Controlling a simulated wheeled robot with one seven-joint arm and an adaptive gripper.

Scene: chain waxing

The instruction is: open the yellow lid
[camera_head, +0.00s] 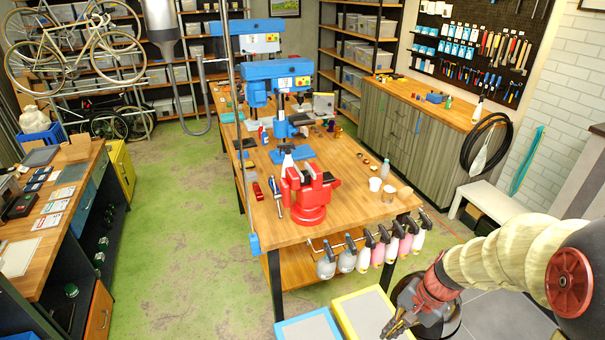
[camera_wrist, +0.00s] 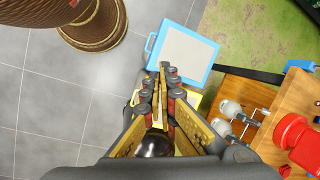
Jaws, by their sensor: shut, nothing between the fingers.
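The yellow lid (camera_head: 346,322) has a yellow rim around a grey top and lies low on the floor at the bottom of the head view, just past the table's near end. My gripper (camera_head: 390,330) is shut and empty. It shows at the lid's right side in the head view and overlaps its edge; I cannot tell whether it touches. In the wrist view my gripper (camera_wrist: 165,68) covers most of the yellow lid, and only small yellow bits show around the fingers.
A blue-rimmed lid (camera_head: 309,329) lies directly left of the yellow one. The wooden workbench (camera_head: 260,226) stands behind, with a red vise (camera_head: 310,193) on it and several spray bottles (camera_head: 363,256) hanging on its near end.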

